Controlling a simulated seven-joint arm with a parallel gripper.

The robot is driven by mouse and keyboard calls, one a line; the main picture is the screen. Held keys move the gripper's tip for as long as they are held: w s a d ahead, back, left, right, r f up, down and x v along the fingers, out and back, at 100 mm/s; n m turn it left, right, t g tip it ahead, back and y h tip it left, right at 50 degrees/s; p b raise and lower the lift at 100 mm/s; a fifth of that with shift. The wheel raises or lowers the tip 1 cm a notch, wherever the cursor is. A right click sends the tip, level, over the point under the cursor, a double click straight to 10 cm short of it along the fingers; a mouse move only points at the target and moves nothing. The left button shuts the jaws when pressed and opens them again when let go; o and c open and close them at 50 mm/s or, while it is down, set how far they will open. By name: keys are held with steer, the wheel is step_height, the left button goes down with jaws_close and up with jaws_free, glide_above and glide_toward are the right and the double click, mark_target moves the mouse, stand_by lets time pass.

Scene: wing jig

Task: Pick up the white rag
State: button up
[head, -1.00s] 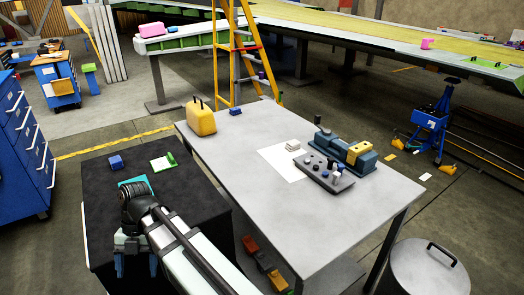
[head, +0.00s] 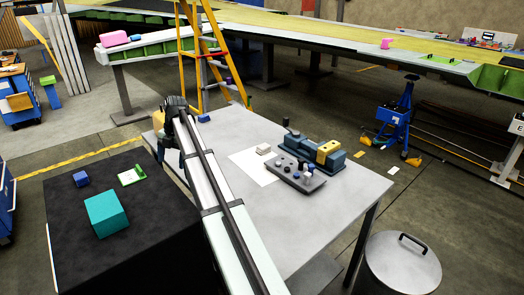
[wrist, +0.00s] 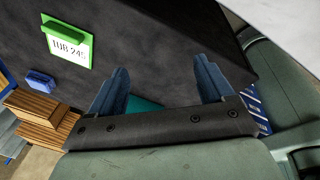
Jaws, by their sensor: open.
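A small white folded thing (head: 264,149), which looks like the white rag, lies on a white sheet (head: 252,166) on the grey table (head: 330,215) in the head view. It is too small to be sure it is cloth. My gripper (head: 169,158) is at the left edge of the grey table, well to the left of the white thing and apart from it. In the wrist view my gripper (wrist: 160,85) shows two blue fingers spread apart with nothing between them. The white thing does not show in the wrist view.
The black table (head: 140,240) at left holds a teal box (head: 106,213), a blue block (head: 81,179) and a green-and-white label stand (head: 132,176). A grey tray of knobs (head: 295,175) and a blue-yellow device (head: 312,153) stand right of the white thing. A yellow case (head: 158,119) is partly hidden by my arm.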

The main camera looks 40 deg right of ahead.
steer(key=w+d+m+h, duration=0.1)
steer(key=w+d+m, duration=0.15)
steer(key=d, duration=0.95)
steer(key=w+d+m, duration=0.1)
steer(key=w+d, duration=0.2)
steer(key=d, duration=0.9)
steer(key=m+h, duration=0.2)
steer(key=m, duration=0.2)
glide_above(263, 146)
step_height(263, 146, down, 2)
steer(key=shift+g, duration=0.3)
step_height(263, 146, down, 13)
steer(key=shift+f, duration=0.2)
steer(key=shift+c, duration=0.2)
steer(key=c, duration=1)
steer(key=shift+r, duration=0.1)
